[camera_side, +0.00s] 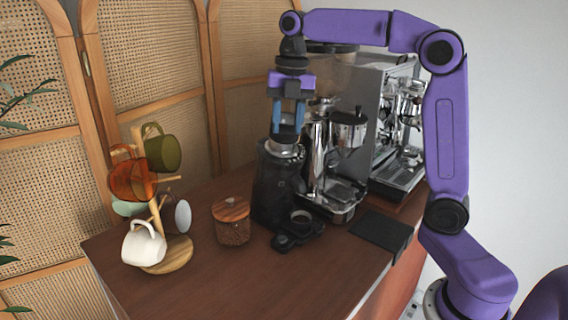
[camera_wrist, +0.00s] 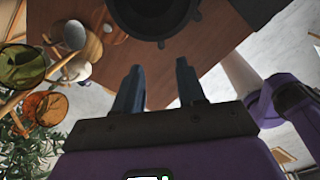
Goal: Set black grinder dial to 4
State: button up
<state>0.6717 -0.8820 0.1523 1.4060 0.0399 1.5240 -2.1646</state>
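The black grinder (camera_side: 272,190) stands upright on the wooden counter. A pale ring with small marks (camera_side: 284,149) circles its upper part; the marks are too small to read, so I cannot tell the dial's setting. My gripper (camera_side: 288,124) is above the grinder, pointing down, with its blue fingers spread around or in front of the dark top; I cannot tell which. In the wrist view, the fingers of my gripper (camera_wrist: 160,66) are apart with nothing between them. The grinder's dark round top (camera_wrist: 152,18) shows beyond the fingertips, cut off by the upper edge.
A chrome and black grinder (camera_side: 320,160) stands close to the right, with an espresso machine (camera_side: 385,110) behind it. A wooden-lidded jar (camera_side: 232,224) and mug tree (camera_side: 172,256) stand left. A black mat (camera_side: 380,231) lies at the front right.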

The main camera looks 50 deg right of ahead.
aim_at(283, 170)
jog(key=f, duration=1)
jog(key=shift+w+a+f, duration=0.25)
grip_shut()
